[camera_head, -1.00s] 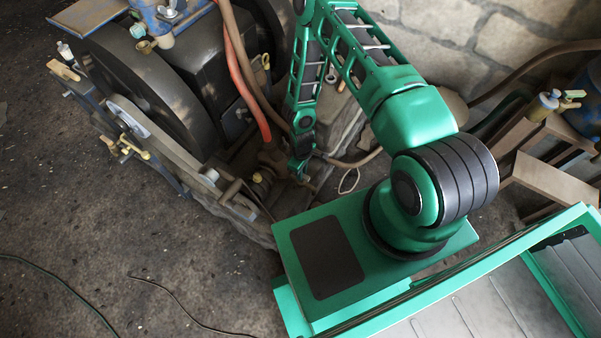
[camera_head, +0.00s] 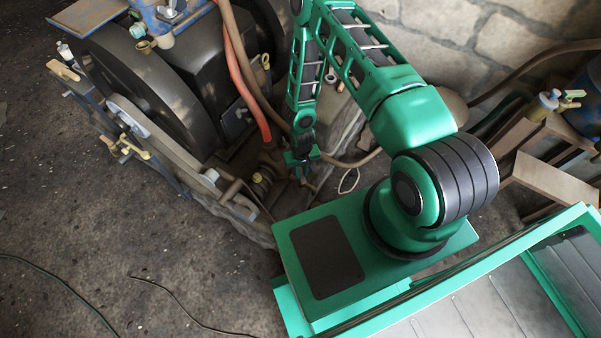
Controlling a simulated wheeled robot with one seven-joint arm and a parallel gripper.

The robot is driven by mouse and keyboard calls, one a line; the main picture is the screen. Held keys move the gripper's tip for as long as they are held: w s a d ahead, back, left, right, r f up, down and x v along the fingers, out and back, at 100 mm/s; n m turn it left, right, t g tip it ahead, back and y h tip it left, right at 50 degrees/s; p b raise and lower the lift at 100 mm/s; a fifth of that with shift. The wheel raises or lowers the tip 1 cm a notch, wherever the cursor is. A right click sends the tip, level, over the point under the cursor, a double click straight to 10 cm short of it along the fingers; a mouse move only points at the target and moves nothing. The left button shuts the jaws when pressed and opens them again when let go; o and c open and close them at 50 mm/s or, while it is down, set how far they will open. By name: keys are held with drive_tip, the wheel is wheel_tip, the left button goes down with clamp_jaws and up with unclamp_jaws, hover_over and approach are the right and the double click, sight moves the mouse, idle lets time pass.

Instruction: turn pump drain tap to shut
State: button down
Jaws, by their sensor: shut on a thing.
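My gripper (camera_head: 303,178) points down low beside the engine's near right corner, next to the pump area (camera_head: 268,168). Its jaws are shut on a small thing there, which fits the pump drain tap. The tap itself is hidden by the gripper or too small to make out, so its handle angle cannot be read. A small yellow fitting (camera_head: 257,177) shows just left of the gripper.
The engine with its large dark flywheel (camera_head: 150,90) and belt stands at the left. A red hose (camera_head: 250,105) and brown hoses run down near my gripper. A stone wall (camera_head: 490,40) is behind. Open floor (camera_head: 120,250) lies at the front left.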

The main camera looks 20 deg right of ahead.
sight(302, 174)
drive_tip(key=m, duration=0.5)
drive_tip(key=shift+m, duration=2.5)
drive_tip(key=c, duration=1.6)
unclamp_jaws()
drive_tip(key=shift+c, duration=0.2)
wheel_tip(302, 174, up, 11)
drive_tip(key=shift+f, duration=0.15)
